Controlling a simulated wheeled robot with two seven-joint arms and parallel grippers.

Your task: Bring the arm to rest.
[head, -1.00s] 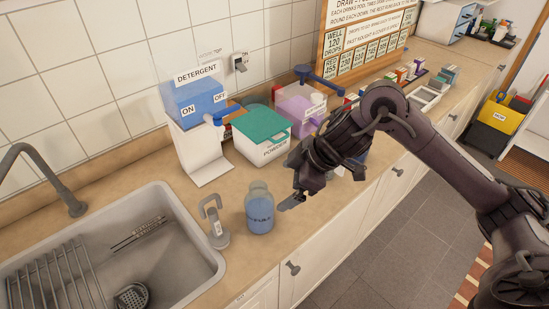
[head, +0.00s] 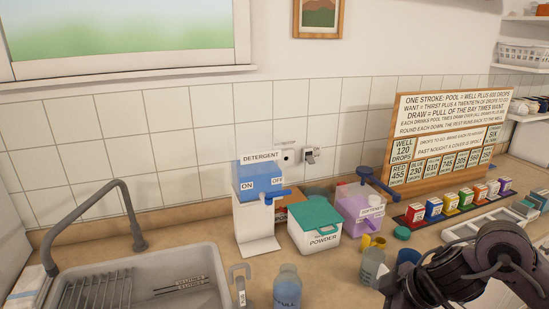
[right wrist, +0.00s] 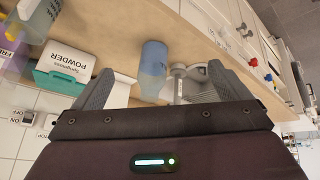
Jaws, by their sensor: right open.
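My right arm shows at the lower right of the head view, with its gripper (head: 388,290) low over the counter (head: 225,262). In the right wrist view the right gripper (right wrist: 160,85) has its two grey fingers wide apart. Nothing is held between them. A bottle of blue liquid (head: 286,290) stands on the counter beside the sink, left of the gripper and apart from it. The bottle also shows beyond the fingers in the right wrist view (right wrist: 153,62). My left gripper is in neither view.
The sink (head: 205,262) with its tap (head: 125,190) is at left. A detergent dispenser (head: 262,182), a powder box (head: 322,240) and a purple tank (head: 362,203) stand along the wall. Small coloured boxes (head: 433,208) line the counter at right, below a sign board (head: 450,110).

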